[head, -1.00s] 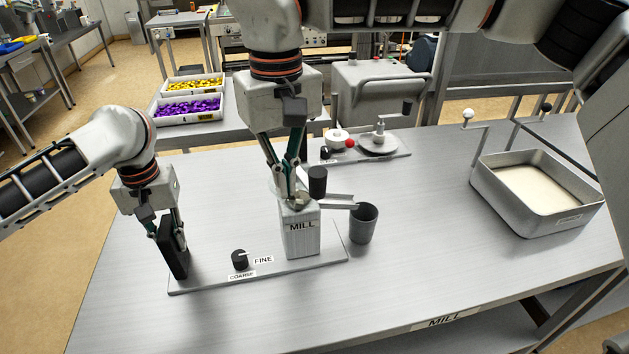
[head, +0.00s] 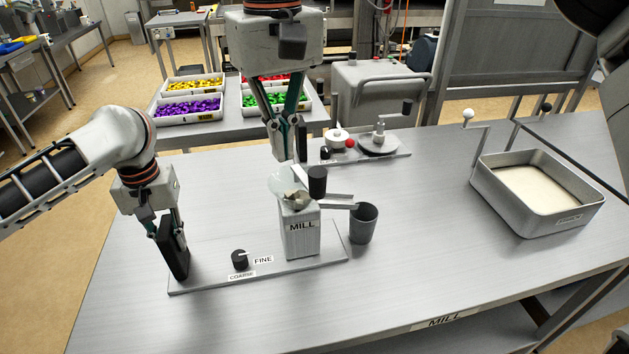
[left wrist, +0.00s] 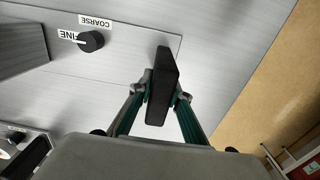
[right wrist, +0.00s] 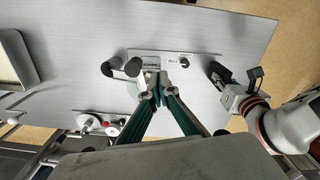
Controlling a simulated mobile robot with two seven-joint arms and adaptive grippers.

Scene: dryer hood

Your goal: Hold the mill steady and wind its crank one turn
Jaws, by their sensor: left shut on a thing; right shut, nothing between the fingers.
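The mill (head: 300,232) is a grey block labelled MILL on a flat base plate (head: 212,282). A clear hopper and a crank with an upright black knob (head: 317,182) are on its top. My left gripper (head: 170,230) is shut on the black upright handle (head: 175,252) at the plate's left end; the left wrist view shows the handle (left wrist: 162,85) between its fingers. My right gripper (head: 289,150) is shut and empty, above and behind the mill top, apart from the knob. In the right wrist view the knob (right wrist: 133,66) is left of the fingertips.
A dark cup (head: 363,224) stands under the spout at the mill's right. A COARSE/FINE dial (head: 240,259) is on the plate. A metal pan (head: 535,195) stands at right, and another small device (head: 378,145) is behind. The table's front middle is clear.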

